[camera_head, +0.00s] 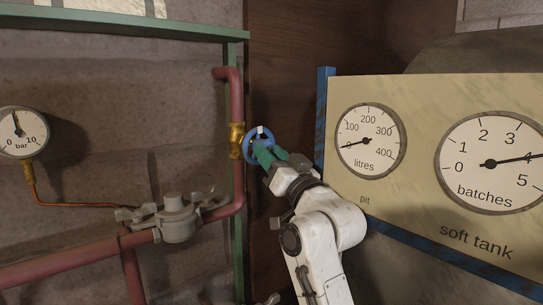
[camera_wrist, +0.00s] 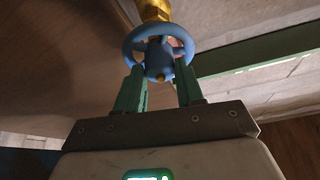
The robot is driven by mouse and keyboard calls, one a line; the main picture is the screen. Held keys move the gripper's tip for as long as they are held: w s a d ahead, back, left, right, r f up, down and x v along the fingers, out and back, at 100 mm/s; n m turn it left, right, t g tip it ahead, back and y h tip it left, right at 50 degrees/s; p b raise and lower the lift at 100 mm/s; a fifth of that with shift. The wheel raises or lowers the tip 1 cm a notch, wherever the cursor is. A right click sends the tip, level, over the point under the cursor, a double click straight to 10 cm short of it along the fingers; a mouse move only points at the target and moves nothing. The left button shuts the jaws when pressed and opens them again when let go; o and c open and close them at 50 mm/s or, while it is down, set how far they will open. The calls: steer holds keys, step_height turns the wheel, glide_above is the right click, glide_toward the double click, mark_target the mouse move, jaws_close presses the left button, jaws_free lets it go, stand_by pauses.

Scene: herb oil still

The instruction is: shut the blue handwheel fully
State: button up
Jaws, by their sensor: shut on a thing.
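The blue handwheel (camera_head: 248,150) sits on a brass valve (camera_head: 237,136) in the red vertical pipe. It has a white mark at the top of its rim. My gripper (camera_head: 265,156), with green fingers, is at the handwheel and covers its right part in the head view. In the wrist view the handwheel (camera_wrist: 158,37) is straight ahead, and the two green fingers of my gripper (camera_wrist: 160,80) reach it from either side. The gripper is shut on the handwheel. The finger contact is partly hidden by the rim.
A panel (camera_head: 420,115) with "litres" and "batches" dials stands right of my arm; the litres needle is near 0, the batches needle near 4. A grey valve (camera_head: 178,220) joins the red pipes at lower left. A pressure gauge (camera_head: 18,132) hangs at far left.

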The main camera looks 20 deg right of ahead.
steer(key=shift+c, duration=1.1)
steer(key=shift+r+m+p, duration=0.1)
steer(key=shift+m+p, duration=0.2)
steer(key=shift+p, duration=0.05)
steer(key=m+g+h+p, duration=0.1)
steer(key=m+h+p, duration=0.1)
steer(key=m, duration=0.4)
steer(key=m+g+h+p, duration=0.1)
steer(key=m+h+p, duration=0.1)
steer(key=m, duration=0.5)
steer(key=r+m+g+h+p, duration=0.1)
steer(key=m+g+h+p, duration=0.1)
steer(key=m+p, duration=0.2)
steer(key=shift+s+a+m, duration=0.1)
steer(key=shift+a+m, duration=0.3)
steer(key=shift+m, duration=0.8)
steer(key=shift+m+g, duration=0.5)
steer(key=shift+m, duration=0.4)
steer(key=shift+d, duration=0.1)
